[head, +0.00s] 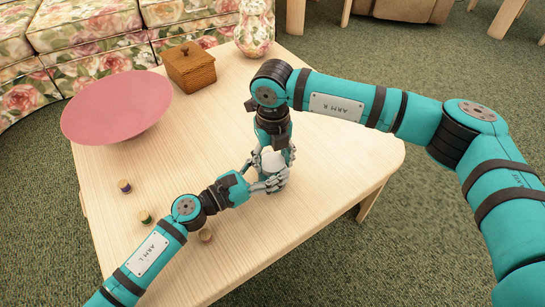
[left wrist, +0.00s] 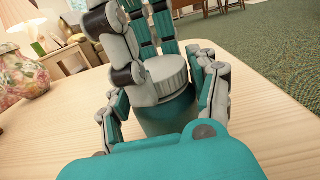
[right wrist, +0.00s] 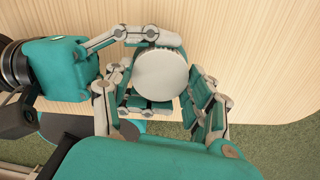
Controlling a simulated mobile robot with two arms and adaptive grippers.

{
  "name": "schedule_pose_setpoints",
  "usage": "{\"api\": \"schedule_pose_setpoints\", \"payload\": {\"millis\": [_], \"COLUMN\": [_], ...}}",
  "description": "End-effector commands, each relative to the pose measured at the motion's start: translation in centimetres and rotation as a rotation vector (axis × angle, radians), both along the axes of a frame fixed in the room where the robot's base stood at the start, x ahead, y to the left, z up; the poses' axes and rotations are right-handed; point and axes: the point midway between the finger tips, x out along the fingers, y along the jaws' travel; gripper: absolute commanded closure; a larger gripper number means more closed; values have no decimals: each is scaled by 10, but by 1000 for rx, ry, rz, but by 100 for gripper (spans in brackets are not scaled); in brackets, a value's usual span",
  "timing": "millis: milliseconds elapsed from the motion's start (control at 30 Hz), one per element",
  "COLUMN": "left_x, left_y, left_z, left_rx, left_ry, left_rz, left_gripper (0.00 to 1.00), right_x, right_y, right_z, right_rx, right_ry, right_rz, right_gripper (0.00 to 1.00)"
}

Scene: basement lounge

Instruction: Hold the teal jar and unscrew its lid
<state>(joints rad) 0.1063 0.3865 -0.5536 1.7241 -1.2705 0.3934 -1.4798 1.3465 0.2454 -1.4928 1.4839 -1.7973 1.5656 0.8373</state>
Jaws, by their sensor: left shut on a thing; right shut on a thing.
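The teal jar (left wrist: 172,118) stands upright on the pale wooden table, near the table's right side. Its ribbed, off-white lid (left wrist: 168,76) sits on top; the lid also shows in the head view (head: 272,160) and from above in the right wrist view (right wrist: 161,75). My left gripper (head: 268,183) comes in from the left, low, and is shut on the jar's body. My right gripper (head: 273,153) points down from above and is shut on the lid, with fingers on both sides of it. In the head view the fingers hide most of the jar.
On the table (head: 325,150) are a wide pink bowl (head: 117,105), a wicker box (head: 189,68), a floral vase (head: 254,30) and spools of thread (head: 145,216) near my left arm. A floral sofa (head: 95,35) stands behind. The tabletop right of the jar is clear.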

Motion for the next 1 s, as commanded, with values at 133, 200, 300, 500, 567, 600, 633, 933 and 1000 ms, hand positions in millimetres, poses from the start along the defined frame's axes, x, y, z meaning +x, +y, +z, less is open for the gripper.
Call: {"api": "schedule_pose_setpoints", "payload": {"millis": [133, 200, 300, 500, 567, 600, 633, 933, 1000], "left_x": [0, 0, 0, 0, 0, 0, 0, 0, 0], "left_y": [0, 0, 0, 0, 0, 0, 0, 0, 0], "left_z": [-1, -1, -1, -1, -1, -1, -1, -1, -1], "left_rx": [2, 2, 2, 2, 2, 2, 3, 3, 3], "left_ry": [1, 1, 1, 0, 0, 0, 1, 1, 1], "left_rz": [0, 0, 0, -1, -1, -1, -1, -1, -1], "left_gripper": [100, 100, 100, 100, 100, 100, 100, 100, 100], "right_x": [0, 0, 0, 0, 0, 0, 0, 0, 0], "right_y": [0, 0, 0, 0, 0, 0, 0, 0, 0], "right_z": [0, 1, 1, 1, 1, 1, 1, 1, 1], "right_rx": [-1, -2, -4, -7, -7, -6, -6, -6, -6], "right_ry": [-1, -2, -3, -3, -3, -3, -3, -3, -3], "right_rz": [21, 96, 275, 547, 575, 581, 582, 579, 578], "right_gripper": [83, 83, 83, 83, 83, 83, 83, 30, 21]}}
